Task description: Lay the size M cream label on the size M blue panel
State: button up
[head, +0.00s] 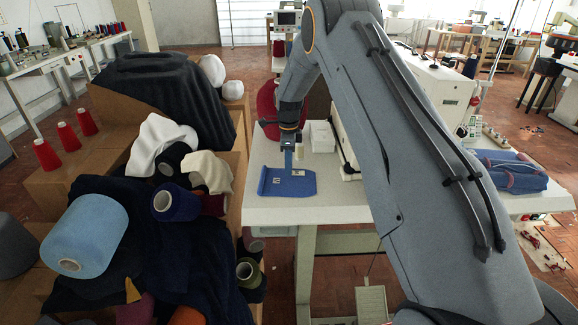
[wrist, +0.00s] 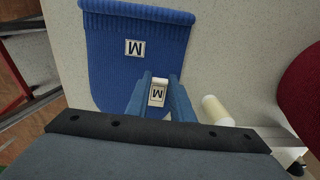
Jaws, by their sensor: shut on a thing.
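The blue panel (head: 290,188) lies flat on the pale table, and in the wrist view the blue panel (wrist: 110,75) shows a ribbed edge at the top. A white patch marked M (wrist: 134,47) sits on it. My gripper (wrist: 158,90) is shut on the cream label (wrist: 157,97), which also bears an M and sits between the two blue fingers. The label is over the panel's lower right part in the wrist view, apart from the patch. I cannot tell whether it touches the cloth. In the head view my gripper (head: 287,166) points down over the panel.
A cream cone (wrist: 217,110) stands beside the panel. White boxes (head: 320,136) and a sewing machine (head: 425,95) stand on the table, with folded blue cloth (head: 508,170) at right. Boxes with yarn cones, such as a light blue one (head: 90,235), crowd the left.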

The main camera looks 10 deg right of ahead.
jog(key=o, duration=1.1)
notch_tip(320, 180, up, 7)
jog(key=shift+r+b, duration=0.1)
jog(key=shift+b, duration=0.9)
jog(key=shift+r, duration=0.35)
jog(key=s+r+n, duration=0.1)
jog(key=s+n, duration=0.6)
jog(key=s, duration=0.6)
jog(key=s+r+n, duration=0.1)
jog(key=s+n, duration=0.6)
jog(key=s, duration=0.6)
jog(key=s+r+n, duration=0.1)
jog(key=s+n, duration=0.6)
jog(key=s, duration=0.6)
jog(key=shift+d+r+t, duration=0.15)
jog(key=shift+r+t, duration=0.2)
jog(key=shift+t, duration=0.05)
